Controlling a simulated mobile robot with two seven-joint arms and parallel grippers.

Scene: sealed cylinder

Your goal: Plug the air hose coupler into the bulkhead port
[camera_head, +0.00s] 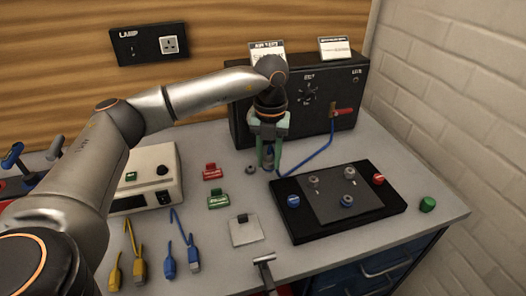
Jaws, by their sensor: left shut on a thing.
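My left gripper (269,166) reaches in from the left and points down over the bench in front of the black box. It is shut on a small dark fitting (268,154), which looks like the hose coupler and is mostly hidden between the green fingers. A blue hose (318,156) runs from below the red lever (344,112) on the black box (300,110) down to the bench near the fingertips. The box front has a ring of small dark details (308,91); I cannot tell whether this is the bulkhead port.
A black tray (395,205) with several round fittings lies right of the gripper. A green cap (428,204) is near the right edge.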

